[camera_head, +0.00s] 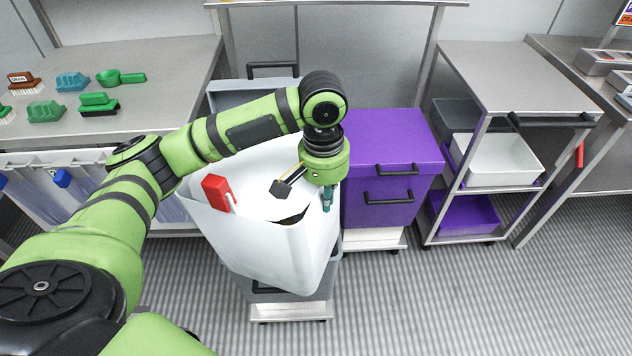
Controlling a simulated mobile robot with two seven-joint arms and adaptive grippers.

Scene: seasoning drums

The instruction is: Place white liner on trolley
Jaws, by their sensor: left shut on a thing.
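The white liner (285,245) is a large, open, bag-like thing, tilted in the middle of the view. It hangs over a grey bin (250,92), covering most of it. A red clip-like piece (217,190) sits at the liner's left rim. My left gripper (322,190) is at the liner's right rim, pointing down. It appears shut on the liner, though the contact is small and partly hidden. A low pale trolley (290,312) is under the grey bin, largely covered by bin and liner. My right gripper is not in view.
A purple bin (395,150) with dark handles stands just right of the liner on a low base. A steel shelf unit (520,80) holding white and purple tubs is farther right. A steel table (160,75) with several brushes is at the left. The floor at front right is clear.

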